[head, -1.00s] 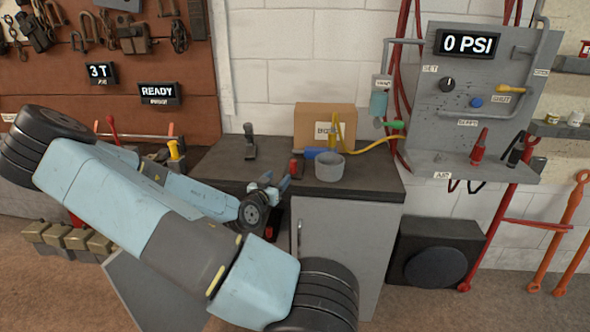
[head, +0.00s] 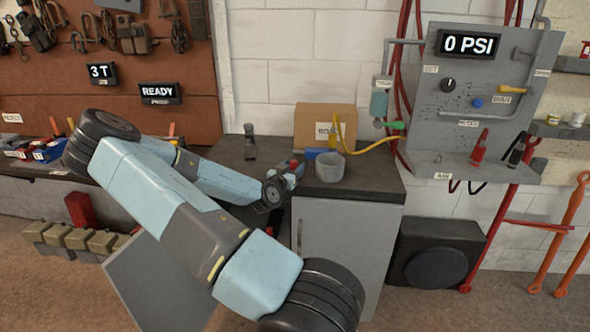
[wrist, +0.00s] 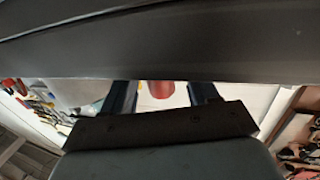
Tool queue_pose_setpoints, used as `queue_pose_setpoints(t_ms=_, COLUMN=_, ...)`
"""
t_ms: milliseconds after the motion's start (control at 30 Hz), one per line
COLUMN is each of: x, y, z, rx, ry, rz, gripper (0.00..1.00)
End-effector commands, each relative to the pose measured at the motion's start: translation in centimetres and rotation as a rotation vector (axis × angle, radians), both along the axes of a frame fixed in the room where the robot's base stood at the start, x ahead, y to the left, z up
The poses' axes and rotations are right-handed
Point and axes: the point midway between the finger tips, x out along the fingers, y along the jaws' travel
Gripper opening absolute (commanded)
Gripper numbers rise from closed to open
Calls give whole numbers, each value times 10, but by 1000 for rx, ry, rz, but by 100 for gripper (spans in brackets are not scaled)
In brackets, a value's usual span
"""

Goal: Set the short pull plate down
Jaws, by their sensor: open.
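My gripper (head: 293,170) is at the front of the dark bench top (head: 362,183), left of a grey round cup (head: 330,167). In the wrist view its two fingers (wrist: 162,95) stand apart, so it is open. A red rounded thing (wrist: 160,88) shows between or beyond the fingers; I cannot tell whether they touch it. A small red part (head: 295,163) also shows beside the gripper in the head view. I cannot make out the short pull plate for certain in either view. A dark band across the top of the wrist view hides much.
A black upright piece (head: 250,143) stands behind my arm. The bench's right front corner is clear. A grey panel (head: 465,95) is to the right.

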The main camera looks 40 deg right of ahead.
Motion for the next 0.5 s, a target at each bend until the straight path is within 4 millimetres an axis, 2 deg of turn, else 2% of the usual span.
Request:
queue_pose_setpoints(t_ms=100, x=4, y=-10, z=0, rx=0, ry=0, rz=0, gripper=59)
queue_pose_setpoints(t_ms=333, x=5, y=-11, z=0, rx=0, ry=0, rz=1, gripper=58)
queue_pose_setpoints(t_ms=500, x=5, y=-11, z=0, rx=0, ry=0, rz=1, gripper=42)
